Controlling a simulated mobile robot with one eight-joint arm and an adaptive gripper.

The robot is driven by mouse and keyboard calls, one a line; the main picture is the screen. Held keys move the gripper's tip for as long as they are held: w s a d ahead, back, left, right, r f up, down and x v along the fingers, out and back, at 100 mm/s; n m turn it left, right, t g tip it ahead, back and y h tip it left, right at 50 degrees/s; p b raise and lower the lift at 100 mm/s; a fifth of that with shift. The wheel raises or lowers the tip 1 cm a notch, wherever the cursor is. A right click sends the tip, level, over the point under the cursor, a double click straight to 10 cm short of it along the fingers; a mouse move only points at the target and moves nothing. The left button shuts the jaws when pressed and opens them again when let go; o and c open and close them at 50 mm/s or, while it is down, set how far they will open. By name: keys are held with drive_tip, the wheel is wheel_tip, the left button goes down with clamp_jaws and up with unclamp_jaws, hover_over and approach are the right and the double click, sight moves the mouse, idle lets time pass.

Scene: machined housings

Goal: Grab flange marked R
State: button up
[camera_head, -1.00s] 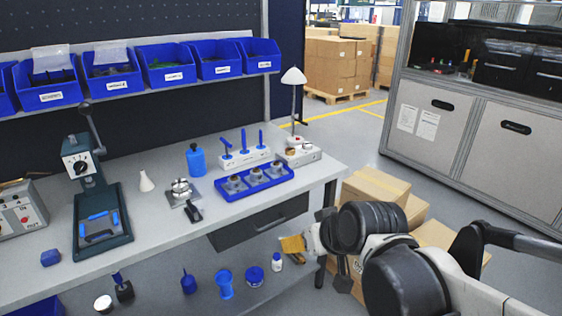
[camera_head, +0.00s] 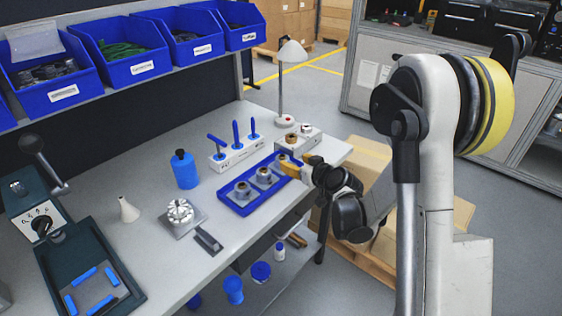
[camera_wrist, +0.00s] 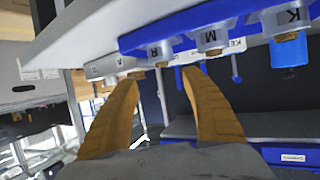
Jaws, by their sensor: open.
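The blue tray (camera_head: 230,205) on the workbench holds three grey flanges with brass-coloured centres in a row. In the wrist view, the flange that appears marked R (camera_wrist: 154,52) is at the tray's left end, beside the flanges marked M (camera_wrist: 210,37) and K (camera_wrist: 290,18). In the head view, the R flange seems to be the far one (camera_head: 281,158), partly hidden by my fingers. My gripper (camera_head: 300,164) is open and empty at the tray's far right end. In the wrist view its orange fingers (camera_wrist: 160,80) point toward the R flange, apart from it.
A white block marked A (camera_wrist: 116,64) stands just beyond the tray, by the lamp (camera_head: 290,55). A stand with blue-handled tools (camera_head: 236,153) is behind the tray. A blue bottle (camera_head: 185,170) and a metal fixture (camera_head: 180,212) stand left. Cardboard boxes (camera_head: 360,165) are beside the bench.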

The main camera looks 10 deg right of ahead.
sight(283, 156)
drive_tip(key=b+x, duration=0.3)
drive_tip(key=x, duration=0.6)
drive_tip(key=shift+a, duration=0.2)
drive_tip(key=shift+r, duration=0.1)
drive_tip(key=c, duration=1.2)
